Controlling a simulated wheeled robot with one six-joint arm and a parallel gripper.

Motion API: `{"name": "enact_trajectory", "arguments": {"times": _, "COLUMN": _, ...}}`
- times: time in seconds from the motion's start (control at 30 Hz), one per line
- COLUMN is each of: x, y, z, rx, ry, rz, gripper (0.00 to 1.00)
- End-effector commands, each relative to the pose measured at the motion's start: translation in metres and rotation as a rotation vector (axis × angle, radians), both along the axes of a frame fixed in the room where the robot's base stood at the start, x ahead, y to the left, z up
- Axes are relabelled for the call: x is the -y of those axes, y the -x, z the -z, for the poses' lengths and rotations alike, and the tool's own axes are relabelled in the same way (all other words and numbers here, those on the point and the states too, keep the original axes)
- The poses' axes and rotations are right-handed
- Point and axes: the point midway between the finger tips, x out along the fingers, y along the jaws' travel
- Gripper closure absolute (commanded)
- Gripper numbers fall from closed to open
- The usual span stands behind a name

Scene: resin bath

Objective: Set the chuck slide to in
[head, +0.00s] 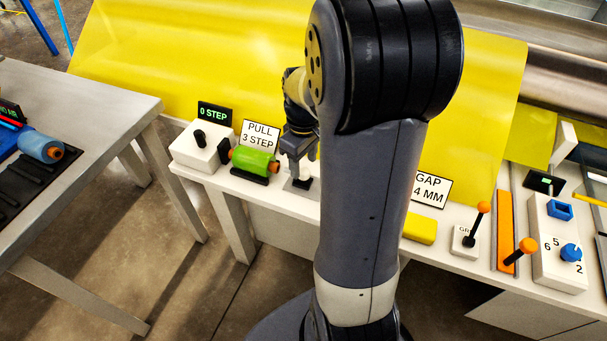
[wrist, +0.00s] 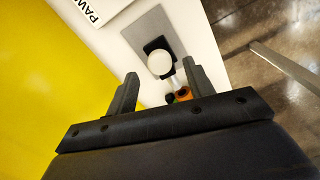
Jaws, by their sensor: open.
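A small slide-like control with a round white knob (wrist: 161,63) on a black block sits on a grey plate (wrist: 148,27) on the white bench top. No readable label names it as the chuck slide, and I cannot tell its setting. In the head view its black part (head: 302,183) shows just below my gripper (head: 297,150). In the wrist view my gripper (wrist: 160,88) is open and empty, with the knob beyond and between its two fingertips. My arm hides the middle of the bench in the head view.
A green spool (head: 254,162) with orange ends lies left of the gripper, beside a white switch box (head: 200,146). A "PULL 3 STEP" sign (head: 261,138) stands behind. Right of my arm are a yellow block (head: 420,229), an orange-knobbed lever (head: 483,207) and a dial box (head: 556,250).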

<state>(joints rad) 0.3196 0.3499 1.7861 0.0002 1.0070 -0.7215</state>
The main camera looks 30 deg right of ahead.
Motion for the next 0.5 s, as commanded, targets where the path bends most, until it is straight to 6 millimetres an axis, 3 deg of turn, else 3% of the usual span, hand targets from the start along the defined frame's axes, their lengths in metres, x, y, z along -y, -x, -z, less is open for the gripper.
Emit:
{"name": "enact_trajectory", "arguments": {"times": 0.2, "x": 0.0, "y": 0.0, "z": 0.036, "rx": -0.002, "ry": 0.0, "rz": 0.0, "gripper": 0.5}}
{"name": "enact_trajectory", "arguments": {"times": 0.5, "x": 0.0, "y": 0.0, "z": 0.048, "rx": 0.001, "ry": 0.001, "rz": 0.001, "gripper": 0.5}}
